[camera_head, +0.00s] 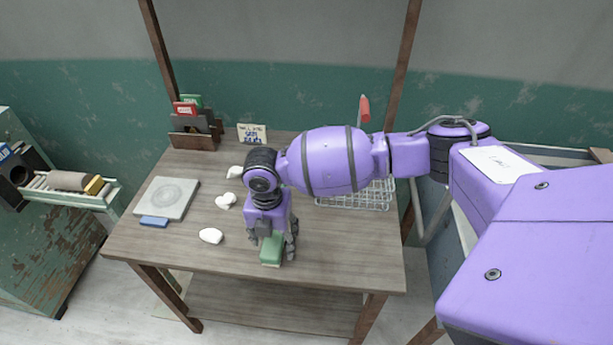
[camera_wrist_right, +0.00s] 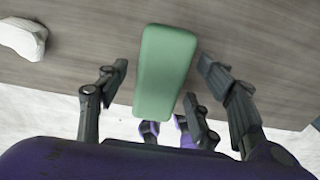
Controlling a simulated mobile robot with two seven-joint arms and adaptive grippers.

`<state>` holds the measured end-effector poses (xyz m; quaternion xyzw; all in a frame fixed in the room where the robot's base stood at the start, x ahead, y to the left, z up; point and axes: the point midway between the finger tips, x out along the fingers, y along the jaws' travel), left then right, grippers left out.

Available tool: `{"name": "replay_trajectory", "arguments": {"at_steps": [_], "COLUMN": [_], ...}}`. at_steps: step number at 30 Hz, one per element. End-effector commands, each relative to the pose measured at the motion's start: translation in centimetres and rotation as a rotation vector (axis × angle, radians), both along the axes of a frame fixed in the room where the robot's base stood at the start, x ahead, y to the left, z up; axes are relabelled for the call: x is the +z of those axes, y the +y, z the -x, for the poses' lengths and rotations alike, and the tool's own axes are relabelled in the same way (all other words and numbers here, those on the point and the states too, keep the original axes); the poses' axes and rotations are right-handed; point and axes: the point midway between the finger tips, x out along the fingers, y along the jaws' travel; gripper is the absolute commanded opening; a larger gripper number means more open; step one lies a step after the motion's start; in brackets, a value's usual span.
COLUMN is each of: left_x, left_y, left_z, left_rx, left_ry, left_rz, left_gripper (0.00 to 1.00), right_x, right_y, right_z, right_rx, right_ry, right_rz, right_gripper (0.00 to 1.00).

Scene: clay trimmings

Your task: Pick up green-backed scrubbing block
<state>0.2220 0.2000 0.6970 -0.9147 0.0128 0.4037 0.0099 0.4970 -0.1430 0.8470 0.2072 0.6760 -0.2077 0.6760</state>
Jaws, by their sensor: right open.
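The green-backed scrubbing block (camera_head: 272,249) lies near the front edge of the wooden table. In the right wrist view its green back (camera_wrist_right: 165,70) fills the middle, between the spread fingers. My right gripper (camera_head: 278,246) is open, pointing down over the block. Its fingers (camera_wrist_right: 158,88) show on both sides of the block in the wrist view, with a gap visible on each side. Part of the block is hidden behind the gripper in the head view. My left gripper is not in view.
White clay pieces (camera_head: 211,236) lie left of the gripper. A grey square board (camera_head: 167,198) and a blue block (camera_head: 154,222) are at the table's left. A wire basket (camera_head: 352,202) stands right, behind my arm. The table's front right (camera_head: 350,255) is clear.

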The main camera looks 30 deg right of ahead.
Motion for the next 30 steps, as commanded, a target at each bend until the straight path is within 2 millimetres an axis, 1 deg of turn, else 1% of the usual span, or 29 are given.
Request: {"name": "replay_trajectory", "arguments": {"at_steps": [3,6,7,18,19,20,26,30], "left_x": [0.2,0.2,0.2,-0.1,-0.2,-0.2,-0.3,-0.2], "left_y": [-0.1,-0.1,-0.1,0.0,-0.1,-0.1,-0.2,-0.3], "left_z": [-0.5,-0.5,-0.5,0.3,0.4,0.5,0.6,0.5], "left_rx": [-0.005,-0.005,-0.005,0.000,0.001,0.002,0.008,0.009], "left_ry": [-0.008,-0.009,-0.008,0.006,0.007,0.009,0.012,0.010], "left_rz": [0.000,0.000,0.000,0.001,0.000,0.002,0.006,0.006], "left_gripper": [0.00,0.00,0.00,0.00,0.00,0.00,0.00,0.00], "right_x": [-0.4,-0.3,-0.3,-0.2,-0.2,-0.2,-0.1,0.7], "right_y": [0.1,0.1,0.1,0.1,0.1,0.1,0.1,0.1], "right_z": [0.0,0.0,0.0,-0.1,-0.1,-0.1,-0.2,-0.2], "right_rx": [0.002,0.002,0.002,0.002,0.002,0.002,0.002,0.001], "right_ry": [-0.001,-0.001,-0.001,-0.003,-0.003,-0.003,-0.004,-0.005], "right_rz": [-0.001,0.000,0.000,-0.001,-0.001,-0.001,-0.001,-0.002], "right_gripper": [0.61,0.61,0.60,0.11,0.10,0.06,0.06,0.06]}}
